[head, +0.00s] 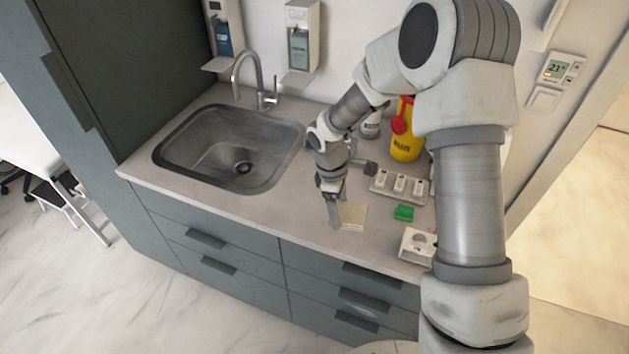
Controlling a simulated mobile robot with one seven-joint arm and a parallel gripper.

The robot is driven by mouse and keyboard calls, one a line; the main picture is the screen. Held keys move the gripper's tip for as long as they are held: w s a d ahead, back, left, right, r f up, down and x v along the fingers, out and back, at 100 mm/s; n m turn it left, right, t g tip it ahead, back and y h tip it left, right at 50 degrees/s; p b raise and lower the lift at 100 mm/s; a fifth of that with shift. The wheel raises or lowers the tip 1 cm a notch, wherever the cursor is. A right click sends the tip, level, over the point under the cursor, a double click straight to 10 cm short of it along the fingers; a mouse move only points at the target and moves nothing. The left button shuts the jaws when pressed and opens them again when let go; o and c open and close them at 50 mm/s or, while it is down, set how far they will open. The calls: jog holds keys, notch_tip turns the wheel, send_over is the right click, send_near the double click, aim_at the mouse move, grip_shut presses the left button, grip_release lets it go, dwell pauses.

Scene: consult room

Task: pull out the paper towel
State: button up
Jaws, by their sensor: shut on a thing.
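A beige square paper towel (354,215) shows at the front part of the counter, just right of my gripper's fingers. My gripper (334,222) points down and is shut on the paper towel's left side. The fingers hide part of that edge. I cannot tell whether the towel lies flat on the counter or is raised slightly above it.
A sink (235,150) with a faucet (262,85) lies left. Behind and right are a yellow container (406,143), a white tray of small items (399,184), a green block (404,213) and a white box (417,246). Two dispensers (299,45) (222,38) hang on the wall.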

jog(key=w+a+r+m+y, duration=0.1)
jog(key=w+a+r+y, duration=0.1)
jog(key=w+a+r, duration=0.3)
jog(key=shift+s+a+f+b, duration=0.2)
jog(key=shift+f+b, duration=0.9)
jog(key=shift+f, duration=0.7)
jog(key=shift+s+a+f+b, duration=0.15)
jog(key=shift+f+b, duration=0.95)
jog(key=shift+f, duration=0.75)
jog(key=shift+s+a+f+b, duration=0.1)
jog(key=shift+a+f+b, duration=0.1)
jog(key=shift+f+b, duration=1.25)
jog(key=shift+f+p, duration=0.3)
jog(key=shift+p, duration=0.1)
jog(key=o, duration=0.8)
jog(key=shift+o, duration=0.2)
jog(key=shift+r, duration=0.1)
